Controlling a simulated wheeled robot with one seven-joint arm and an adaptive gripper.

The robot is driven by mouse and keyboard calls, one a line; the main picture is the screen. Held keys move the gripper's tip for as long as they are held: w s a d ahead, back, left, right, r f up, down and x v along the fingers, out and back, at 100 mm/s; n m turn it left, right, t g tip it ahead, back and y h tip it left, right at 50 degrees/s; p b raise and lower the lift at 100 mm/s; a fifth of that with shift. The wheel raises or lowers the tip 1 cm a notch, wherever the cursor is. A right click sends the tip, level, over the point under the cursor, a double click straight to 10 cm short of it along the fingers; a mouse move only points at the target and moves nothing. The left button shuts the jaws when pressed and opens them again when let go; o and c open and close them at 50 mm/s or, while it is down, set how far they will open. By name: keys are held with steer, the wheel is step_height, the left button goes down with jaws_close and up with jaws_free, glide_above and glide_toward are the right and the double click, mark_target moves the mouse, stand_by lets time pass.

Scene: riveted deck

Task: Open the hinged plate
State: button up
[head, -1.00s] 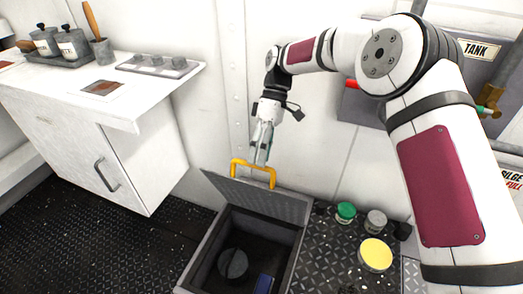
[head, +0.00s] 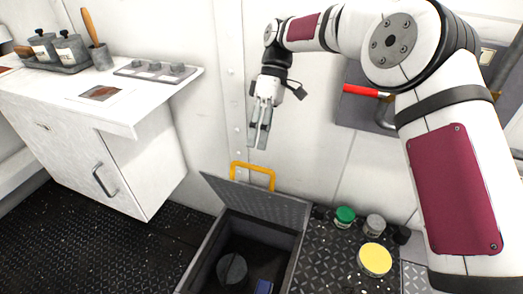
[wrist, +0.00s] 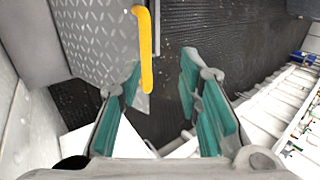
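The hinged plate (head: 258,201) is a grey checkered metal lid, standing raised and tilted back at the far edge of a square floor opening (head: 291,258). A yellow handle (head: 253,166) rises from its top edge. In the wrist view the plate (wrist: 98,35) and its yellow handle (wrist: 145,50) show at upper left. My gripper (head: 258,148) is above the handle and apart from it. In the wrist view my gripper (wrist: 158,95) has its two green-padded fingers spread, with nothing between them. A dark round object (head: 232,270) and a blue object (head: 264,286) lie inside the opening.
Green (head: 344,215), grey (head: 374,225) and yellow-topped (head: 375,259) containers stand on the deck right of the opening. A white cabinet (head: 150,170) stands at left. The wall (head: 205,60) is close behind the plate. Dark deck between cabinet and opening is clear.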

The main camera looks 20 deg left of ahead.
steer(key=shift+a+r, duration=0.1)
steer(key=shift+r, duration=1.3)
steer(key=shift+s, duration=0.1)
steer(key=t+p, duration=0.9)
steer(key=p, duration=0.6)
glide_toward(251, 165)
steer(key=shift+h, duration=0.3)
steer(key=f, duration=0.2)
steer(key=w+f, duration=0.1)
steer(key=f, duration=0.5)
steer(key=shift+w+a+f+b, duration=0.1)
steer(key=shift+w+b, duration=0.1)
steer(key=shift+b, duration=0.1)
steer(key=shift+c, duration=0.4)
jaws_close()
